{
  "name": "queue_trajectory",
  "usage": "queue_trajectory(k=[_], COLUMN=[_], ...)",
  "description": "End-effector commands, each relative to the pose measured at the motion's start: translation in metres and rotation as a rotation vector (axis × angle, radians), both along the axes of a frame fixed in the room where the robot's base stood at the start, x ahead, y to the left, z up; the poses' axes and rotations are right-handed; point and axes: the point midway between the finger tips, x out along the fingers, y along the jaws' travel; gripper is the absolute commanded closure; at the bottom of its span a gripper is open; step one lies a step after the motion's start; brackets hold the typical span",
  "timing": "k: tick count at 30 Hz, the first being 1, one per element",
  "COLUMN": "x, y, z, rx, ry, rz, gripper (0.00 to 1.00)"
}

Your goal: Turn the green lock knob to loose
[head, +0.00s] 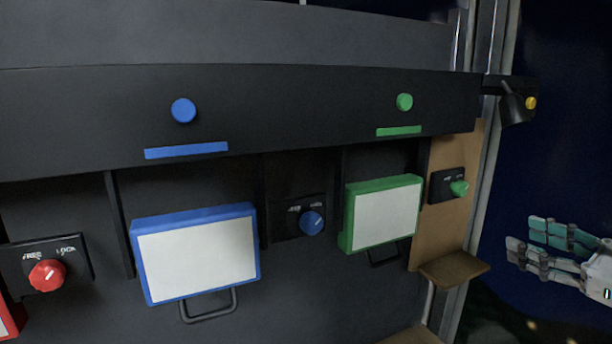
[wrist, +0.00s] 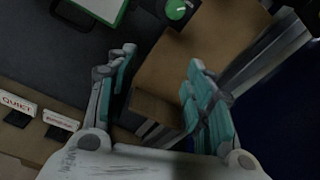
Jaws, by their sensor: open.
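The green lock knob (head: 459,188) sits on a small black plate (head: 436,186) on the brown panel, right of the green-framed white screen. Its label is too small to read. The knob also shows at the top of the wrist view (wrist: 178,9), with a pale pointer mark on its face. My gripper (head: 530,245) is at the right edge of the head view, right of and below the knob and apart from it. In the wrist view my gripper (wrist: 157,75) has its teal-padded fingers spread, with nothing between them. The knob lies beyond the fingertips.
A small brown ledge (head: 454,268) juts out below the knob. The green-framed screen (head: 382,214) is to its left, then a blue knob (head: 312,222), a blue-framed screen (head: 197,253) and a red knob (head: 47,275). A black lamp (head: 515,107) projects above right.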

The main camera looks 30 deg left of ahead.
Motion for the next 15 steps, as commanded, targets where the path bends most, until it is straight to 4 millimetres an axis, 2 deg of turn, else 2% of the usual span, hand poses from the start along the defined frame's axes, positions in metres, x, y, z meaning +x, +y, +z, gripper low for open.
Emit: queue_trajectory(k=[1, 5, 11, 15], x=[-0.004, -0.004, 0.003, 0.017], y=[-0.002, -0.002, 0.008, 0.027], z=[0.021, 0.042, 0.046, 0.045], rx=[0.046, 0.132, 0.16, 0.157], ry=[0.01, 0.031, 0.039, 0.039], rz=[-0.003, 0.001, 0.007, 0.008], gripper=[0.52, 0.52, 0.52, 0.52])
